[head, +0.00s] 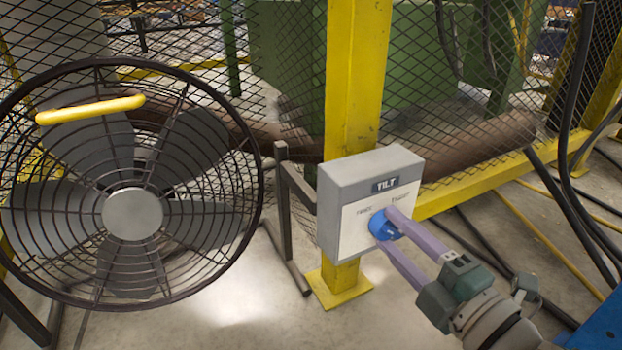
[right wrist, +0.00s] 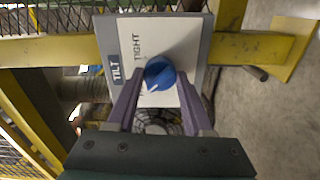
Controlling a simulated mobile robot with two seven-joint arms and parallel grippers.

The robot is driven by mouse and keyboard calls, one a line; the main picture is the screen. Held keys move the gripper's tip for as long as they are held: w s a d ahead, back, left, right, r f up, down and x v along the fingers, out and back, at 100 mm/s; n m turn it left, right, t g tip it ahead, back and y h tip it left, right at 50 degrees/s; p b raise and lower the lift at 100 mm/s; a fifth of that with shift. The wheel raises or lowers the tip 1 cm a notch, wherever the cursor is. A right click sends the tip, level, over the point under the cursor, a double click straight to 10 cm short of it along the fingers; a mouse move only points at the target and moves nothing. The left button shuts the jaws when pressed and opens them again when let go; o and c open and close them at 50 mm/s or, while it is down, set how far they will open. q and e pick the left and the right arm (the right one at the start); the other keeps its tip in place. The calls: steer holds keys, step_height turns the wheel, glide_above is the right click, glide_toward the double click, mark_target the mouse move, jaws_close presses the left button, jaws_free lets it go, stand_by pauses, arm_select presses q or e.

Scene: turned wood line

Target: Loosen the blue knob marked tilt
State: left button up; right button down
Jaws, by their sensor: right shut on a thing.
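The blue knob (head: 385,226) sits on the white face of a grey box (head: 340,173) with a dark label reading TILT. The knob also shows in the right wrist view (right wrist: 159,73), with a white pointer mark at its lower left. In the right wrist view the fingers reach up to the knob from below. My left gripper is not in view.
The box is fixed to a yellow post (head: 352,80). A large caged fan (head: 132,213) with a yellow handle (head: 90,110) stands at the left. Wire mesh (head: 440,85) and a brown log (head: 485,145) are behind. Dark cables (head: 565,110) hang at the right.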

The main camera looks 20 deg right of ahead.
steer(key=shift+c, duration=1.5)
jaws_free()
steer(key=shift+s, duration=0.1)
steer(key=shift+s, duration=0.3)
steer(key=s+p, duration=0.3)
steer(key=s, duration=0.6)
steer(key=shift+d, duration=0.45)
steer(key=shift+s, duration=0.1)
